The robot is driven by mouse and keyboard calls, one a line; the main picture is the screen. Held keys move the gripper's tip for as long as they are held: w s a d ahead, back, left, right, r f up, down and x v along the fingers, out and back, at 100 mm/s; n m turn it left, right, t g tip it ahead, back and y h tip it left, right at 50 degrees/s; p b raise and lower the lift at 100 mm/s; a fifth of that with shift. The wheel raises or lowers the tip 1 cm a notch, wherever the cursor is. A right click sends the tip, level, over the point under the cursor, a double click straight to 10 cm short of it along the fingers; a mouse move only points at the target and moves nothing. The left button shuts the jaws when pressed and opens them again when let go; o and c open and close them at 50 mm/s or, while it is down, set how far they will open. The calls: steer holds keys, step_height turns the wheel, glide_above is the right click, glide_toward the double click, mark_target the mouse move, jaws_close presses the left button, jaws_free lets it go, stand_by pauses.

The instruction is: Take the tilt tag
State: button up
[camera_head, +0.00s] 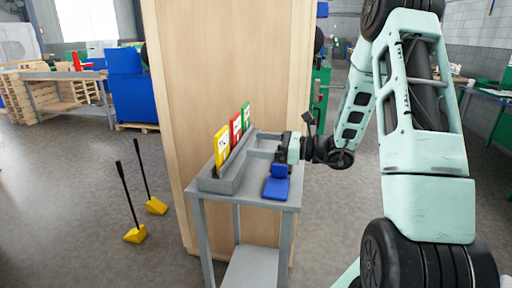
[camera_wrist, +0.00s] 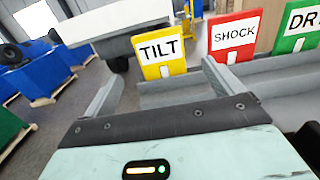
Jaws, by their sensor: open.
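The tilt tag is a yellow upright card with a white face, at the near end of a row in the head view (camera_head: 221,148). In the wrist view the tilt tag (camera_wrist: 162,49) reads TILT and stands ahead of and between my fingers. My gripper (camera_head: 253,145) is open and empty, to the right of the tag row; its fingers also show in the wrist view (camera_wrist: 162,80). A gap separates the fingers from the tag. The tag's lower edge sits in a grey rack (camera_head: 222,184).
A red SHOCK tag (camera_wrist: 234,36) and a green tag (camera_wrist: 299,26), cut off at the frame edge, stand right of the tilt tag. A blue object (camera_head: 276,184) lies on the grey table (camera_head: 246,199) beside the rack. A tall wooden panel (camera_head: 205,65) stands behind.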

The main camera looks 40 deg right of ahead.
mark_target(224, 140)
steer(key=shift+b+x, duration=0.35)
steer(key=shift+x, duration=4.9)
steer(key=shift+a, duration=0.1)
steer(key=shift+c, duration=0.3)
steer(key=c, duration=0.9)
step_height(224, 140, up, 6)
steer(key=p, duration=0.4)
